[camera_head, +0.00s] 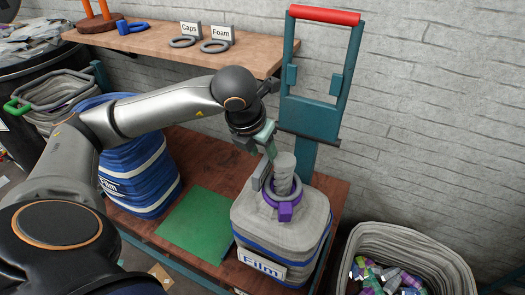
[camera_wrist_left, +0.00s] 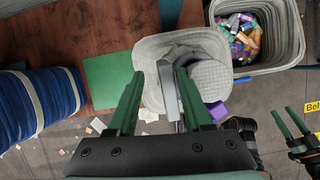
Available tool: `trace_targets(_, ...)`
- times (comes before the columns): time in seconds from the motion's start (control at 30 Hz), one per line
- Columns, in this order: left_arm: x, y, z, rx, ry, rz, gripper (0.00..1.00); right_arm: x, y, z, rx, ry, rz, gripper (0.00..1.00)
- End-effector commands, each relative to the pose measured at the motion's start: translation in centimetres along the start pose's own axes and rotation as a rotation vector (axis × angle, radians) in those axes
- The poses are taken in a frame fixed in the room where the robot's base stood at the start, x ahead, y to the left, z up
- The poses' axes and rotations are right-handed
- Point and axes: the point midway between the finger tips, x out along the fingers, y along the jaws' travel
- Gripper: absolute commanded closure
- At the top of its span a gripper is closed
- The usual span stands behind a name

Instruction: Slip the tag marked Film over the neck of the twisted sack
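The twisted sack (camera_head: 280,230) stands upright on the brown platform, a Film plate on its front and its grey twisted neck (camera_head: 285,165) pointing up. A purple clip (camera_head: 285,212) sits at the neck's base. The tag's grey ring (camera_head: 283,197) lies around the neck, its upright card (camera_head: 262,172) at the left; its lettering is hidden. My left gripper (camera_head: 258,138) is just above the card. In the left wrist view the card (camera_wrist_left: 168,92) stands between its green fingers (camera_wrist_left: 158,80), which are apart. My right gripper (camera_wrist_left: 289,122) appears open and empty, low at the right.
Caps (camera_head: 184,42) and Foam (camera_head: 216,46) tags lie on the wooden shelf (camera_head: 160,55). A blue striped sack (camera_head: 140,165) stands left of a green mat (camera_head: 198,225). A grey bin (camera_head: 440,255) of crumpled pieces is at the right. A teal frame (camera_head: 310,115) rises behind the sack.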

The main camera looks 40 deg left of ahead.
Motion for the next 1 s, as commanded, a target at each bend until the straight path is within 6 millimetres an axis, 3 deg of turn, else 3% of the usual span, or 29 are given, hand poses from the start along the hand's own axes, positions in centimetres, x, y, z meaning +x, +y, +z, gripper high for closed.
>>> trace_targets(0.37,-0.9,-0.1,0.0,0.002,0.001,-0.005,0.44,-0.1,0.0,-0.2,0.000,0.002,0.001,0.36)
trace_targets(0.8,-9.9,-0.1,0.1,0.001,-0.005,-0.003,0.44,-0.8,-0.2,-1.2,0.003,0.002,-0.002,0.36)
trace_targets(1.0,-12.2,0.0,0.1,0.001,-0.002,-0.003,0.44,-0.8,-0.4,-1.3,0.007,-0.002,-0.004,0.36)
